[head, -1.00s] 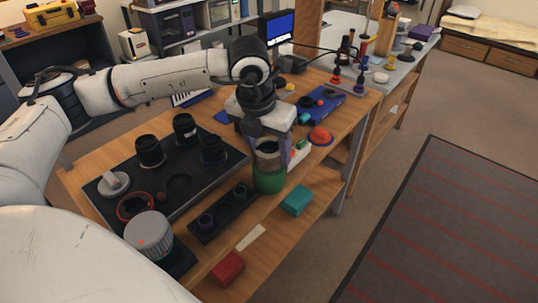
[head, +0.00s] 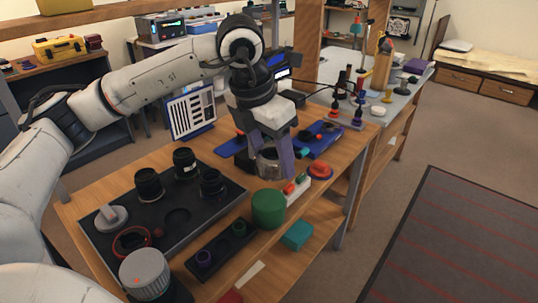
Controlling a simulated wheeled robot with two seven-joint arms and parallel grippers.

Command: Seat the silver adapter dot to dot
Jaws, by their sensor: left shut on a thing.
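My left gripper (head: 272,160) is above the wooden workbench, shut on a silver-grey ring (head: 270,166) that looks like the silver adapter. The fingers partly cover the ring, and I cannot make out a dot on it. It is behind and above a green cylinder (head: 268,208), apart from it. A ribbed grey cylinder (head: 145,275) with a flat top stands at the front left. Several black lens parts (head: 186,163) stand on a dark tray (head: 103,234), with a red-edged ring (head: 131,241) near its front. My right gripper is not in view.
A small black tray (head: 221,245) with round parts lies front of centre. A white block with red and green buttons (head: 297,188), an orange-red round part (head: 319,171) and a blue tray (head: 325,140) are right of the gripper. A teal box (head: 297,235) sits lower right.

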